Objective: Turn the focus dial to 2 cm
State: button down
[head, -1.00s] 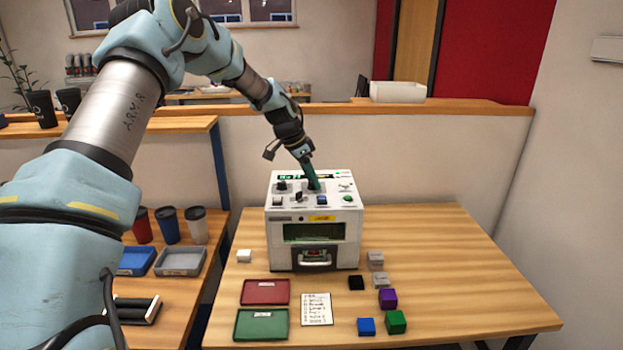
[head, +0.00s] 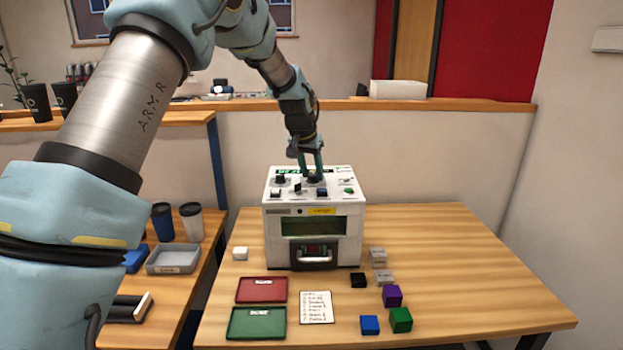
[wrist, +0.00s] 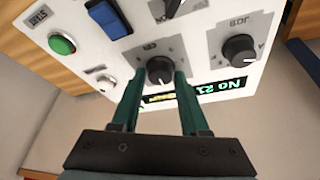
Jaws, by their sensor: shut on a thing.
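The laser marker (head: 337,225) is a white box on the table with controls on its top panel. My gripper (head: 314,177) points down at that panel. In the wrist view its green fingers (wrist: 160,74) stand on either side of a round black dial (wrist: 159,70) and are shut on it. A grey plate with a small label surrounds this dial; I cannot read the label or the pointer setting clearly. A second black dial (wrist: 240,48) sits apart to the right on its own grey plate. A dark display (wrist: 222,88) with green text appears upside down.
A green button (wrist: 62,44), a blue switch (wrist: 108,18) and small levers share the panel. On the table are a red tray (head: 261,290), a green tray (head: 257,323), a printed sheet (head: 316,307) and several small blocks. The table's right side is clear.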

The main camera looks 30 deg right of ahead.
jog(key=n, duration=0.2)
jog(key=n+t+y+b, duration=0.1)
jog(key=n, duration=0.1)
jog(key=shift+s+d+f+n, duration=0.1)
jog(key=shift+s+d+n, duration=0.05)
jog(key=shift+n, duration=0.15)
jog(key=shift+n+t+y, duration=0.15)
jog(key=shift+n+y, duration=0.45)
jog(key=shift+n, duration=0.7)
jog(key=shift+n+t+y, duration=0.15)
jog(key=shift+n+y, duration=0.45)
jog(key=shift+n, duration=0.7)
jog(key=shift+c, duration=2.1)
grip_release()
jog(key=shift+d, duration=0.1)
jog(key=b+v, duration=0.3)
jog(key=v, duration=0.8)
